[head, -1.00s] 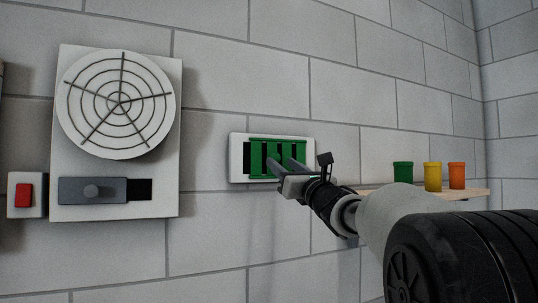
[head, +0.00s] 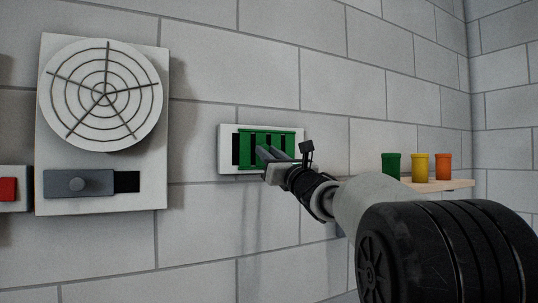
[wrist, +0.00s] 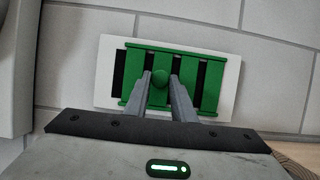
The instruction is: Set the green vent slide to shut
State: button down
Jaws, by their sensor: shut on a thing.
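The green vent slide (head: 244,148) is a barred green frame on a white wall plate (head: 225,150). Dark openings show between its bars, and a dark strip shows at its left end.
On the right, a wooden shelf (head: 445,185) holds green, yellow and orange cups (head: 420,167).

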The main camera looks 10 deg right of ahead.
aim_at(250, 146)
jog(key=a+b, duration=0.2)
jog(key=b, duration=0.1)
jog(key=shift+s+a, duration=0.35)
jog(key=shift+s, duration=0.05)
jog(key=c, duration=1.5)
grip_release()
jog(key=shift+s+a, duration=0.1)
jog(key=shift+a, duration=0.05)
